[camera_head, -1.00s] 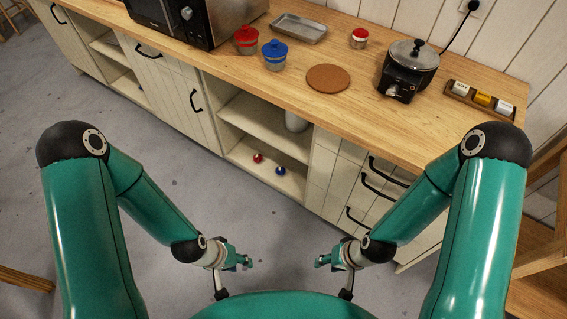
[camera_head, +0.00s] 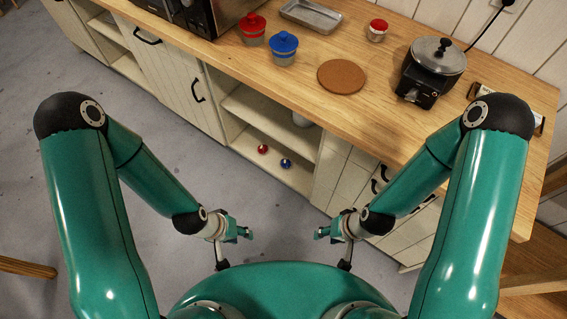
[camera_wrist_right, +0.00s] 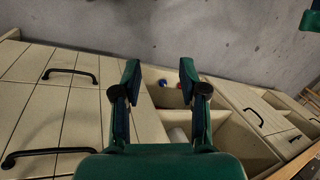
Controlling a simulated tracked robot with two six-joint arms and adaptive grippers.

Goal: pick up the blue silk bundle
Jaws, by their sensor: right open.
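A small blue item (camera_head: 286,163), apparently the blue silk bundle, lies on the lower shelf of the open cabinet. A small red item (camera_head: 263,149) lies just left of it. In the right wrist view the blue item (camera_wrist_right: 163,83) shows beyond and between my fingers, partly cut off by the cabinet. My right gripper (camera_head: 322,233) is open and empty, in front of the cabinet and well short of the shelf. Its fingers (camera_wrist_right: 160,85) stand apart in the right wrist view. My left gripper (camera_head: 246,232) hangs over the floor left of it; its jaw opening is too small to judge.
The open cabinet has a middle shelf (camera_head: 262,113) above the bundles. On the wooden counter (camera_head: 395,130) stand a red-lidded jar (camera_head: 253,32), a blue-lidded jar (camera_head: 284,48), a cork disc (camera_head: 341,76) and a cooker (camera_head: 431,72). Drawers with black handles (camera_wrist_right: 70,75) flank the opening.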

